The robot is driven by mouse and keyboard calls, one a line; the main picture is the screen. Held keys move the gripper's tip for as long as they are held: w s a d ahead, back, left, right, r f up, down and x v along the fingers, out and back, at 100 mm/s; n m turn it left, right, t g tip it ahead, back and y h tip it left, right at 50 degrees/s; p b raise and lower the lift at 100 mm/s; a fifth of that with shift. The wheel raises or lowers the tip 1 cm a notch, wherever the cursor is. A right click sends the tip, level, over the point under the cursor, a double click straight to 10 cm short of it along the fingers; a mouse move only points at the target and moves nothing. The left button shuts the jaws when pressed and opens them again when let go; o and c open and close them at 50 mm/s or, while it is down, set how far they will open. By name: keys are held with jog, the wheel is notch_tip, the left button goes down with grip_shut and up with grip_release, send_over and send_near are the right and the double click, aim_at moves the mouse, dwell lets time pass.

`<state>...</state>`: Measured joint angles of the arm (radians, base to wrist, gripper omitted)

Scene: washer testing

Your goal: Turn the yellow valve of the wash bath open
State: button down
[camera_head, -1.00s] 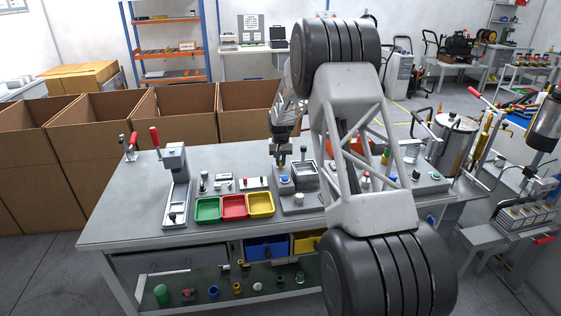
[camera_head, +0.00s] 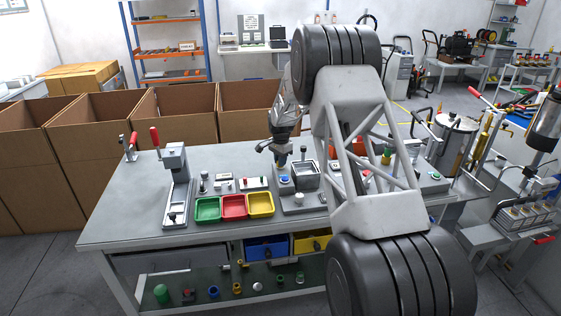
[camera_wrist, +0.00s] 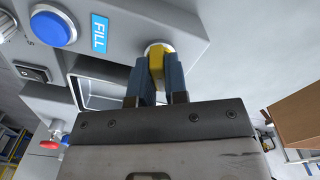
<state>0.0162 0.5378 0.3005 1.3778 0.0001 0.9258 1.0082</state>
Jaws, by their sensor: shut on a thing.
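The wash bath (camera_head: 306,184) is a grey unit with a recessed basin on the workbench, just below and right of my gripper (camera_head: 281,161) in the head view. The wrist view shows its grey panel with a blue button (camera_wrist: 53,27), a FILL label (camera_wrist: 100,33) and a basin (camera_wrist: 93,92). The yellow valve (camera_wrist: 157,60) stands on that panel beside the basin. My gripper's blue fingers (camera_wrist: 156,68) are shut on the valve, one on each side. The valve's lower part is hidden between the fingers.
Green, red and yellow trays (camera_head: 234,206) stand left of the bath on the workbench (camera_head: 130,213). A lever press (camera_head: 175,180) with a red handle is further left. Cardboard boxes (camera_head: 105,140) stand behind. My arm hides part of the bench's right side.

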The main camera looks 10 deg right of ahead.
jog(key=m, duration=0.6)
dwell(0.4)
jog(key=c, duration=1.1)
grip_release()
jog(key=shift+c, duration=0.2)
jog(key=shift+r, duration=3.95)
